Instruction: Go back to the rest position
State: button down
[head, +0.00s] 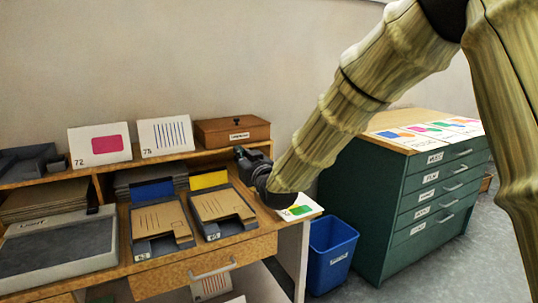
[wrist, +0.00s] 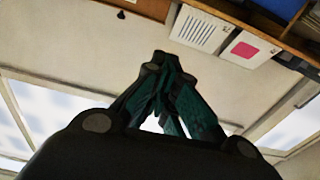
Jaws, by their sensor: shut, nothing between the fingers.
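My gripper (wrist: 160,62) is shut and empty in the wrist view, its dark fingers meeting at the tips. In the head view my arm reaches down from the upper right. Its dark wrist end (head: 258,172) is over the right end of the wooden desk (head: 262,246), in front of a brown wooden box (head: 232,131). The fingertips are hard to make out there. A white card with green and orange patches (head: 299,208) lies at the desk's right edge, partly hidden behind my arm.
Two trays with brown folders (head: 160,219) (head: 222,206) and a grey tray (head: 60,250) cover the desk. Cards 72 (head: 99,145) and 73 (head: 165,134) stand on the shelf. A blue bin (head: 331,254) and a green drawer cabinet (head: 400,190) stand right. Floor at lower right is clear.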

jog(key=s+d+f+m+g+h, duration=0.1)
jog(key=d+f, duration=0.1)
jog(key=f, duration=0.6)
jog(key=s+d+f+g+h, duration=0.1)
jog(key=d+f, duration=0.2)
jog(key=f, duration=0.4)
jog(key=s+d+f+m+g+h, duration=0.1)
jog(key=s+d+f+g, duration=0.1)
jog(key=s+d+f, duration=0.65)
jog(key=s+d+f+m+g+h, duration=0.15)
jog(key=s+f, duration=0.35)
jog(key=f, duration=0.9)
jog(key=s+d+f+m+g+h, duration=0.1)
jog(key=s+d+f+g+h, duration=0.2)
jog(key=s+f, duration=0.65)
jog(key=s+d+f+m+g, duration=0.1)
jog(key=s+d+f+g, duration=0.3)
jog(key=s, duration=0.6)
jog(key=s+d+f+g+h, duration=0.1)
jog(key=s+d+f, duration=0.45)
jog(key=s, duration=0.55)
jog(key=s+d+f+m+g, duration=0.1)
jog(key=s+d+f+g, duration=0.25)
jog(key=s+f, duration=0.45)
notch_tip(320, 180, up, 19)
jog(key=s+t+p, duration=0.1)
jog(key=p, duration=1.5)
jog(key=shift+s+p, duration=0.25)
jog(key=shift+p, duration=0.15)
